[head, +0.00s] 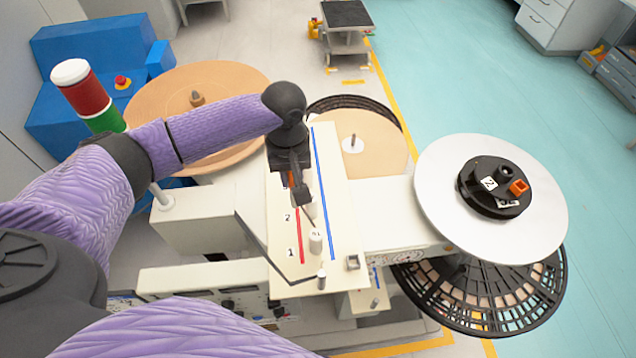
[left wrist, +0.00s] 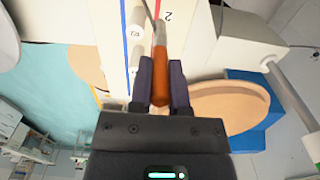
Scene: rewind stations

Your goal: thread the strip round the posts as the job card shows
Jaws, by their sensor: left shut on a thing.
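A cream panel (head: 335,212) carries a red line, a blue line and the numbers 1 and 2. Pale posts stand on it, including a labelled post (head: 315,242) and a small post (head: 321,281) near its front edge. My left gripper (head: 302,193) is over the panel, shut on an orange handle-like piece (left wrist: 160,82) whose grey, narrow end points away from the fingers. A thin dark strip (head: 265,250) runs along the panel's left edge and front; its full path is unclear. A labelled post (left wrist: 137,25) stands close beside the held piece. My right gripper is out of view.
A silver disc (head: 440,190) with a black hub stands at right above a black slotted reel (head: 535,312). Tan discs (head: 235,85) lie behind the panel. A red-and-green signal light (head: 84,92) stands left.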

